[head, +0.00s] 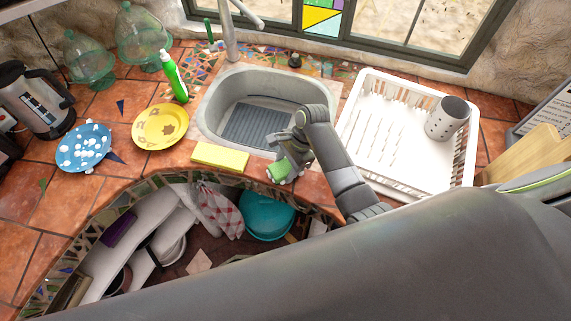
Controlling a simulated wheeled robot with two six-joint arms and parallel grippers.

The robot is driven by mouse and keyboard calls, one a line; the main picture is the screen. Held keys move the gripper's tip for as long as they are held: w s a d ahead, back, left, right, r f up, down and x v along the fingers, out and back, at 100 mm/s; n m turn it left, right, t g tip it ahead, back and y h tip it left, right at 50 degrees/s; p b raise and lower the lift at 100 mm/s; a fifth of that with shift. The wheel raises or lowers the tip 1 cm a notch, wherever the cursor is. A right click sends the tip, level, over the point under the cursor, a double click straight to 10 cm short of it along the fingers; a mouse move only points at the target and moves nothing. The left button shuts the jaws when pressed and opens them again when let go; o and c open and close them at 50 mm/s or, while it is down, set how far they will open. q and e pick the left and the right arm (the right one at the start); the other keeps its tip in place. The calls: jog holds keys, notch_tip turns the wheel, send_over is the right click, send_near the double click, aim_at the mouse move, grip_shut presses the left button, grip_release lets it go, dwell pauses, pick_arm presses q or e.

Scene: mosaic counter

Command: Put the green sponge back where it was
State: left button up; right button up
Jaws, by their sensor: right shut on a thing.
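The green sponge (278,171) is at the front edge of the counter, just below the sink. My right gripper (284,170) is shut on it, and the jaws and wrist hide much of it. I cannot tell whether the sponge touches the counter or hangs slightly above it. A yellow sponge (220,157) lies flat on the counter to the left of the gripper, in front of the sink. My left gripper is not in view.
The grey sink (208,123) is behind the gripper. A white dish rack (374,89) with a metal cutlery cup (447,118) stands at right. A yellow plate (160,127), a blue dotted plate (83,147) and a green bottle (173,75) are at left. Open shelving lies below the counter edge.

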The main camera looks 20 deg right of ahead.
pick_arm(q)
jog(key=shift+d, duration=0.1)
pick_arm(e)
jog(key=o, duration=0.8)
jog(key=shift+f, duration=0.1)
jog(key=shift+o, duration=0.4)
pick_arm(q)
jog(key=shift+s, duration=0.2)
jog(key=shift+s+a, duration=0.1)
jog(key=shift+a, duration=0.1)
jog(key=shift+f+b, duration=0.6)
pick_arm(e)
jog(key=v, duration=1.2)
